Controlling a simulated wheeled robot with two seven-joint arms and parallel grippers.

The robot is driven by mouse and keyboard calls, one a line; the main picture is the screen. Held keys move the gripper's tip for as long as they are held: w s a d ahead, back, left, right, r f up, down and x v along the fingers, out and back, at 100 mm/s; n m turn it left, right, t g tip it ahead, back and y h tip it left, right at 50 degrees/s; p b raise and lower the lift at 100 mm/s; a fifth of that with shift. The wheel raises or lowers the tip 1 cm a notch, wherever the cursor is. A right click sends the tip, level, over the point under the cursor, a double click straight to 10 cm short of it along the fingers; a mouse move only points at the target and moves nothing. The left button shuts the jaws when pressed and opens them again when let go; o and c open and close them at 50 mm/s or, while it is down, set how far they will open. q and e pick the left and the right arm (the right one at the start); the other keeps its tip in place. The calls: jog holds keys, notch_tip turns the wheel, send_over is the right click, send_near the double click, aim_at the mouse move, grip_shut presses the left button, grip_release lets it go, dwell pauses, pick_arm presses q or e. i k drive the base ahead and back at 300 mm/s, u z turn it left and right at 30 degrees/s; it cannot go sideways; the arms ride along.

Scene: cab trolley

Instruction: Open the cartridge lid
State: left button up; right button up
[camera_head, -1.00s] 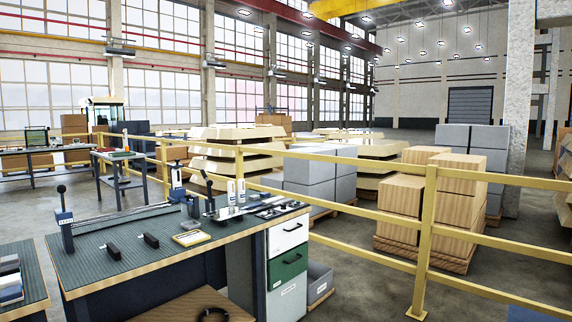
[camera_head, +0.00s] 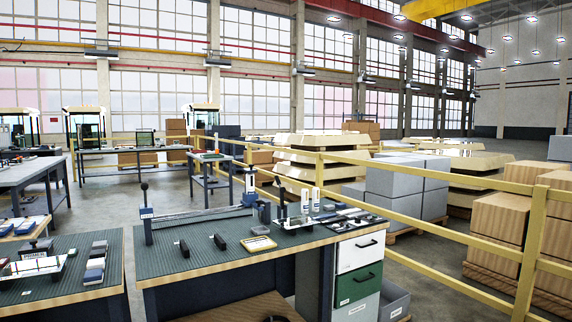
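I cannot make out a cartridge lid for certain from this distance. Two white upright cartridge-like cylinders (camera_head: 310,200) stand on the bench at its back right, by a small lever fixture (camera_head: 281,205). Neither of my grippers shows in the head view.
The workbench (camera_head: 190,262) has a green mat, a long lever tool (camera_head: 147,215), black handles and a yellow-framed tray (camera_head: 259,244). Drawers (camera_head: 358,287) are at its right end. Another bench (camera_head: 62,289) stands at the left, with a gap between. A yellow railing (camera_head: 440,241) runs behind.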

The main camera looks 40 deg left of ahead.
aim_at(251, 170)
jog(key=u, duration=0.25)
jog(key=i, duration=1.75)
jog(key=u, duration=0.75)
